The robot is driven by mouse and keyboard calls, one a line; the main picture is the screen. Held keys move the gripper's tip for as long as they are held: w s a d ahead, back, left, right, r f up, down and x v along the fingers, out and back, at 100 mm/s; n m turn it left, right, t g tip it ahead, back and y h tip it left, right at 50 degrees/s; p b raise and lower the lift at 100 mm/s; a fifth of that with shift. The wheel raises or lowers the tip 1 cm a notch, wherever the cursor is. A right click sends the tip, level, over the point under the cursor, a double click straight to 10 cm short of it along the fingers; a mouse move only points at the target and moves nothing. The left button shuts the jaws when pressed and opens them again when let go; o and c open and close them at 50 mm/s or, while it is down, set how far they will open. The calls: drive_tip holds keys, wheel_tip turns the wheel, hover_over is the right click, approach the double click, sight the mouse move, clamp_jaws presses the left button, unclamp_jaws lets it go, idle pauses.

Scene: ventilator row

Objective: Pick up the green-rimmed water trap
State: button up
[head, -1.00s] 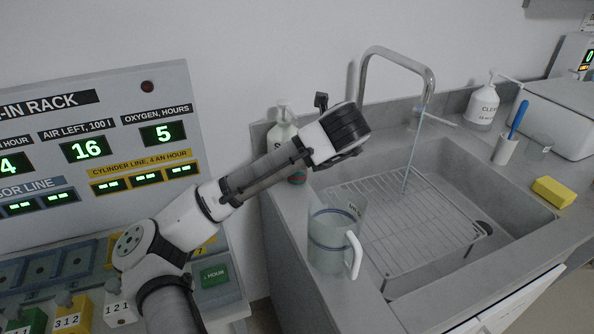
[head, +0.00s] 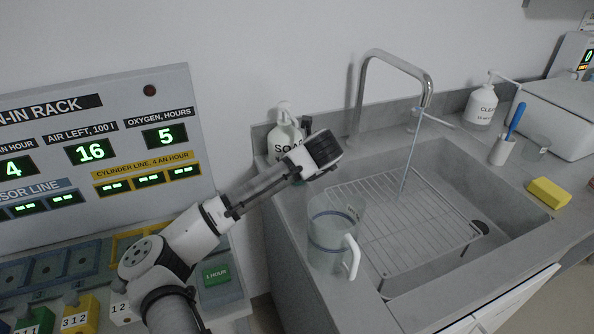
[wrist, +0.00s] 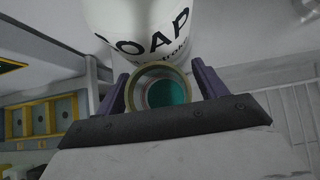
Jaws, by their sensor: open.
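A small round cup, seen from above, has an olive-green rim and a teal inside; I take it to be the water trap (wrist: 163,92). It stands between the two purple fingers of my gripper (wrist: 160,82) in the wrist view, right in front of the soap bottle (wrist: 140,25). The fingers are apart, one on each side of it; I cannot tell whether they touch it. In the head view my gripper (head: 322,150) is beside the soap bottle (head: 284,135), at the sink's left back corner. The arm hides the trap there.
The rack panel (head: 110,150) is at left.

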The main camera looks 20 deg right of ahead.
drive_tip(key=shift+c, duration=0.3)
drive_tip(key=c, duration=1.1)
drive_tip(key=shift+r, duration=0.15)
